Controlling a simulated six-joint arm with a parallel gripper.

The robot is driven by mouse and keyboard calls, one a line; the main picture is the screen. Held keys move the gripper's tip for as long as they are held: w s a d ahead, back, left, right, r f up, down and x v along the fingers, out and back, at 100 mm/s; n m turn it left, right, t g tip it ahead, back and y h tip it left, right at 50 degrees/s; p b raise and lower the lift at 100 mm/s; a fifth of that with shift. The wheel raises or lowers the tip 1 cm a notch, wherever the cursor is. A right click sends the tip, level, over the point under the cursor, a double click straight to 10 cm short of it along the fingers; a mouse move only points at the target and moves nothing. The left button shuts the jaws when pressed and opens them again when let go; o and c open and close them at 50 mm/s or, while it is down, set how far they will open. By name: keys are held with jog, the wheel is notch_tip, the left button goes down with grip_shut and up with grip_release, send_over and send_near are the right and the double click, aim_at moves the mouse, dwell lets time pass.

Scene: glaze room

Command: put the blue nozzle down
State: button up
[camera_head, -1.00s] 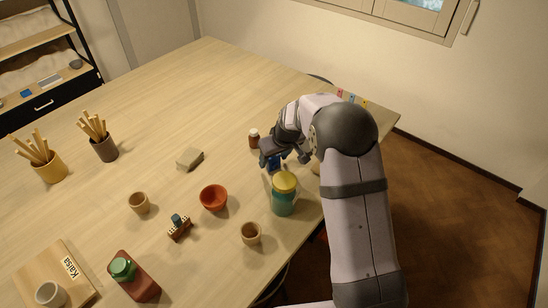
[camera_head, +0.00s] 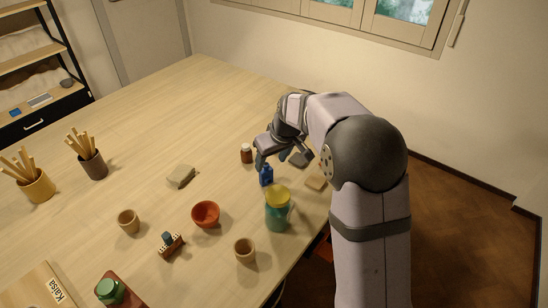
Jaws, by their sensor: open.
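The blue nozzle (camera_head: 266,176) is a small, deep-blue piece with a narrower top. It stands upright on the wooden table, just behind and left of a teal jar with a yellow lid (camera_head: 277,213). My gripper (camera_head: 270,158) is open and empty, just above and behind the nozzle. The nozzle shows clear of the fingers, though the exact gap is hard to judge. My wrist hides part of the table behind it.
A brown bottle (camera_head: 246,153) stands left of my gripper. A flat tan piece (camera_head: 316,181) lies near the table's right edge. The back table is clear.

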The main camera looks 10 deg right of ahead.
jog(key=shift+b+v, duration=0.3)
jog(key=shift+v, duration=1.45)
jog(key=s+m, duration=0.1)
jog(key=s, duration=0.1)
jog(key=s+a+r+m+p, duration=0.1)
jog(key=s+m, duration=0.1)
jog(key=s, duration=0.1)
jog(key=s+r+m+g+p, duration=0.1)
jog(key=s+m, duration=0.1)
jog(key=s, duration=0.1)
jog(key=shift+s+a+r+y, duration=0.1)
jog(key=shift+a+r+y, duration=0.1)
jog(key=shift+a+y, duration=0.15)
jog(key=s+d+f+g, duration=0.1)
jog(key=s+d+f, duration=0.1)
jog(key=s+f, duration=0.2)
jog(key=s+d+f+g+h+b, duration=0.1)
jog(key=s+d+f, duration=0.2)
jog(key=s, duration=0.7)
jog(key=s+d+f+g+h+b, duration=0.1)
jog(key=s+d+f, duration=0.2)
jog(key=s, duration=0.5)
jog(key=shift+f, duration=0.85)
